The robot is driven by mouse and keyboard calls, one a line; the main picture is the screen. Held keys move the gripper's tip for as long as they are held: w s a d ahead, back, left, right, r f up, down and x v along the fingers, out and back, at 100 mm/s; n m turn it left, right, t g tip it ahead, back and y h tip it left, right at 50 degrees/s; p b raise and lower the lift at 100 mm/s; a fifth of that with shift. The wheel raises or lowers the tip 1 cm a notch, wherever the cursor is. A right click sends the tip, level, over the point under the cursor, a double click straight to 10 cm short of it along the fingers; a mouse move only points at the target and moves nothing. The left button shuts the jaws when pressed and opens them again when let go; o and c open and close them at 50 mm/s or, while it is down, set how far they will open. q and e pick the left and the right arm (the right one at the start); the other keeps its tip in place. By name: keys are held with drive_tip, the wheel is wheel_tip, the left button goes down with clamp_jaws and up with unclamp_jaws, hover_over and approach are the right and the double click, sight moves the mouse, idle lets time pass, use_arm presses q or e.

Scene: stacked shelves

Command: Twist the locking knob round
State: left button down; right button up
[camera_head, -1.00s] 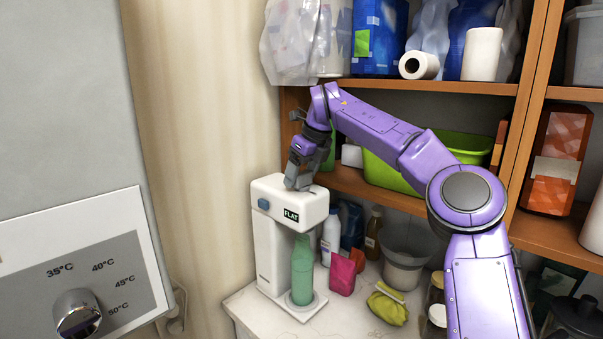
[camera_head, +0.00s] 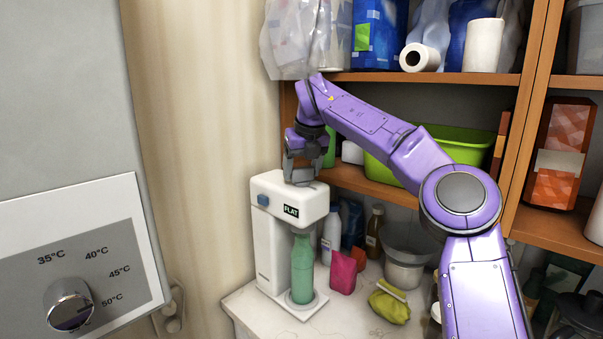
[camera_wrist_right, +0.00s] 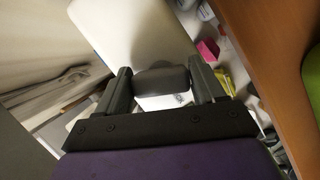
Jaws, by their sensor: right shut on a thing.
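The locking knob (camera_wrist_right: 162,80) is a dark grey, rounded piece on top of the white drink machine (camera_head: 268,236); the wrist view shows it between the two fingers. My right gripper (camera_head: 301,178) comes down from above onto the machine's head, and it also shows in the wrist view (camera_wrist_right: 163,84). It is shut on the knob, one finger on each side. In the head view the fingers mostly hide the knob. The machine has a blue button (camera_head: 263,200) and a "FLAT" label (camera_head: 291,211). My left gripper is not in view.
A green bottle (camera_head: 302,268) stands in the machine. A pink packet (camera_head: 343,271), a yellow-green cloth (camera_head: 388,304) and a pale bucket (camera_head: 404,270) are to its right. A shelf with a green bin (camera_head: 460,150) is behind. A temperature panel (camera_head: 120,215) is at the left.

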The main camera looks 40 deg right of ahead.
drive_tip(key=m+h, duration=0.1)
drive_tip(key=m, duration=0.1)
drive_tip(key=shift+m, duration=0.4)
drive_tip(key=m+g+h, duration=0.1)
drive_tip(key=m, duration=0.1)
drive_tip(key=shift+r+m, duration=0.1)
drive_tip(key=shift+m, duration=0.3)
drive_tip(key=m+g+p, duration=0.1)
drive_tip(key=m, duration=0.2)
drive_tip(key=shift+h, duration=0.3)
drive_tip(key=shift+m+g+p, duration=0.75)
drive_tip(key=shift+m+g, duration=0.05)
drive_tip(key=shift+m, duration=1.2)
drive_tip(key=o, duration=1)
drive_tip(key=shift+c, duration=0.2)
drive_tip(key=shift+a, duration=0.1)
